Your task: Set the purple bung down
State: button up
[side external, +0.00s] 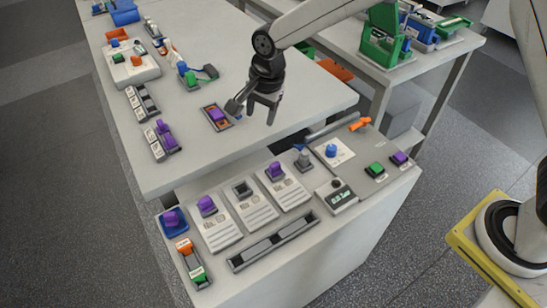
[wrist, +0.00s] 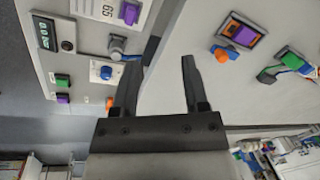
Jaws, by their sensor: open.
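Several purple pieces are in view, and I cannot tell for sure which is the bung. One purple piece (side external: 217,115) sits in a small orange-lined tray (side external: 208,119) on the far table, just left of my gripper (side external: 253,110). It also shows in the wrist view (wrist: 243,34), right of my fingers. Other purple pieces stand on white cards on the near bench, at left (side external: 206,205) and at right (side external: 275,170). Another is in a blue dish (side external: 171,219). My gripper's fingers are apart with nothing between them, above the table near its front edge.
A blue piece (wrist: 220,52) lies beside the orange-lined tray. The near bench holds a display box (side external: 337,197), a long slotted rack (side external: 273,242), a green button (side external: 375,170) and an orange piece (side external: 360,124). A gap separates bench and table. The table's right part is clear.

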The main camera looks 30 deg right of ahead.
jog(key=s+d+n+h, duration=0.1)
jog(key=s+d+n, duration=1.1)
jog(key=s+d, duration=0.8)
jog(key=shift+f+t, duration=0.15)
jog(key=shift+t, duration=0.25)
